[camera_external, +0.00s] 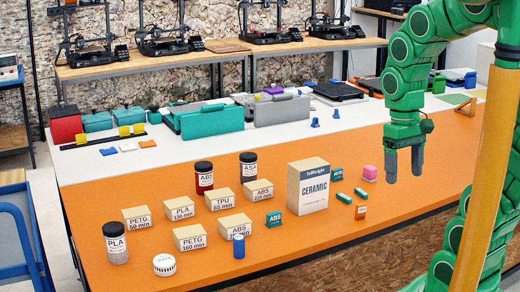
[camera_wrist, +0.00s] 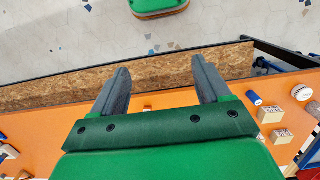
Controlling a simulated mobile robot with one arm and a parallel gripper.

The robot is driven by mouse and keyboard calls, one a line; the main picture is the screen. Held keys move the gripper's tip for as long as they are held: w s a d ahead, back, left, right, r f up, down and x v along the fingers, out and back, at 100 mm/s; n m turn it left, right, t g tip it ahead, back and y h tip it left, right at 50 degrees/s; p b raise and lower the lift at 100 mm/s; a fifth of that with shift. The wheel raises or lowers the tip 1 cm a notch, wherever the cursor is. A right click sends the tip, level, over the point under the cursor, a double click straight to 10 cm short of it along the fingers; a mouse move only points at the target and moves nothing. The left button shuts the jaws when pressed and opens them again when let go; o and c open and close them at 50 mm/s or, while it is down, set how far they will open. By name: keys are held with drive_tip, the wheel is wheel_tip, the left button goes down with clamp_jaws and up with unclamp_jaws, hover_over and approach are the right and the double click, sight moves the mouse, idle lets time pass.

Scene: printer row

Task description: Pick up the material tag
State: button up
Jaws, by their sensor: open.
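Several small tags stand on the orange table top, and I cannot tell which one the task means. A small orange tag (camera_external: 361,212) stands to the right, nearer the front edge. My gripper (camera_external: 404,172) is open and empty, pointing down above the right part of the table. In the wrist view my gripper (camera_wrist: 160,78) has nothing between its fingers.
Labelled blocks (camera_external: 189,237), jars (camera_external: 116,243) and a blue cylinder (camera_external: 239,246) crowd the left. A pink cube (camera_external: 370,173) and green pieces (camera_external: 343,198) lie left of my gripper. The front right is mostly clear.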

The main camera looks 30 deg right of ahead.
drive_tip(key=w+a+f, duration=0.2)
drive_tip(key=w+a, duration=0.1)
drive_tip(key=w, duration=0.9)
drive_tip(key=t, duration=0.2)
hover_over(274, 213)
wheel_tip(274, 213, down, 15)
drive_tip(key=shift+d+f, duration=0.1)
drive_tip(key=shift+w+a+f, duration=0.25)
drive_tip(key=shift+f, duration=0.4)
drive_tip(key=shift+s+d+f, duration=0.1)
drive_tip(key=shift+s+f, duration=0.05)
drive_tip(key=shift+f, duration=1.7)
drive_tip(key=shift+s+f, duration=0.15)
drive_tip(key=shift+f, duration=1.65)
drive_tip(key=c, duration=1.1)
